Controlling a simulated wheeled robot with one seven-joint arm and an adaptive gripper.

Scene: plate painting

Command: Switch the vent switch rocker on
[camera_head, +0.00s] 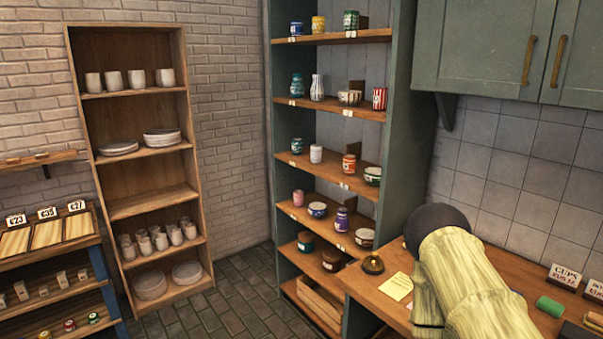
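I see no vent switch or rocker in the head view. A part of my arm, pale yellow with a dark rounded end, rises over the wooden counter (386,306) at the lower right. My gripper does not show. The arm hides part of the counter and of the tiled wall behind it.
A small brass-coloured bell (373,265) and a yellow note (396,287) lie on the counter left of my arm. A green block (550,306) and a sign (564,276) are right of it. Tall pottery shelves (340,39) stand behind. Some brick floor (233,291) is clear.

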